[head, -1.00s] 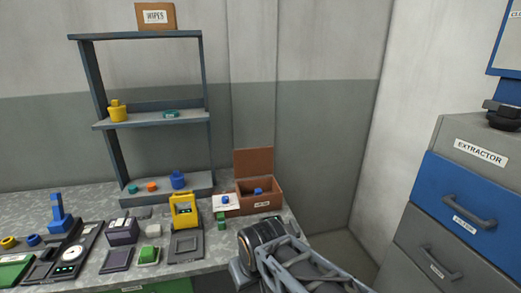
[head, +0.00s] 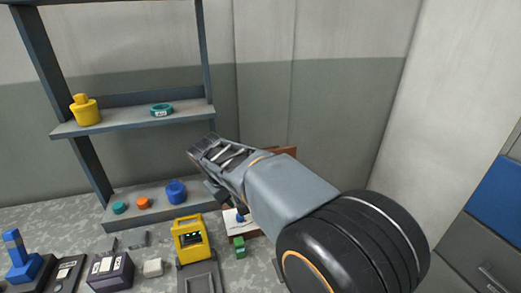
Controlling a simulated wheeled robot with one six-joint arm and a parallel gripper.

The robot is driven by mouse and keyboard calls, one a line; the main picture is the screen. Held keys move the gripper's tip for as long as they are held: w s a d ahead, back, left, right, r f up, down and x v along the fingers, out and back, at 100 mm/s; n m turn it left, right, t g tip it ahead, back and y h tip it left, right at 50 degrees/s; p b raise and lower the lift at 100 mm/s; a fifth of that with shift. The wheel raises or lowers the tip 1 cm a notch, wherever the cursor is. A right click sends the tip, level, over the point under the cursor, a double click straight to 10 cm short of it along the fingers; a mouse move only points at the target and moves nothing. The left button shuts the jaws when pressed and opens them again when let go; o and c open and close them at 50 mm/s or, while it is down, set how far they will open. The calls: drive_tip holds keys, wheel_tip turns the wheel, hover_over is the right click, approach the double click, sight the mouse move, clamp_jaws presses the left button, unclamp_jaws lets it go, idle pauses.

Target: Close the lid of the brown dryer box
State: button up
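The brown dryer box is mostly hidden behind my arm in the head view. A strip of its raised brown lid (head: 288,150) shows above my arm, so the lid still looks open. My gripper (head: 204,150) is at the far upper-left end of my arm, in front of the shelf and left of the lid. It is apart from the visible strip of lid. Its fingers are seen at a steep angle, and whether they are open or shut is unclear. Nothing is seen held in it. The inside of the box is hidden.
A grey shelf (head: 130,122) with a yellow pot (head: 85,110) and a teal ring (head: 161,110) stands behind the bench. A yellow device (head: 189,239), a green block (head: 239,243) and a white card (head: 232,224) are left of the box. The wall corner is at right.

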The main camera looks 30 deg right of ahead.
sight(264, 151)
drive_tip(key=w+d+f+m+g+h, duration=0.15)
drive_tip(key=w+d+h, duration=0.25)
drive_tip(key=w, duration=0.4)
drive_tip(key=w+d+f+m+g+h, duration=0.1)
drive_tip(key=w+d+g+h, duration=0.2)
drive_tip(key=w+h, duration=0.35)
drive_tip(key=w+d+f+m+g+h, duration=0.1)
drive_tip(key=w+d+f+g+h, duration=0.2)
drive_tip(key=w, duration=0.6)
drive_tip(key=shift+t, duration=0.65)
drive_tip(key=x, duration=0.4)
drive_tip(key=p+x, duration=0.1)
drive_tip(key=x, duration=0.4)
drive_tip(key=p+x, duration=0.1)
drive_tip(key=x, duration=0.3)
drive_tip(key=shift+w+d+r, duration=0.1)
drive_tip(key=shift+d+r, duration=0.05)
drive_tip(key=shift+r, duration=0.25)
clamp_jaws()
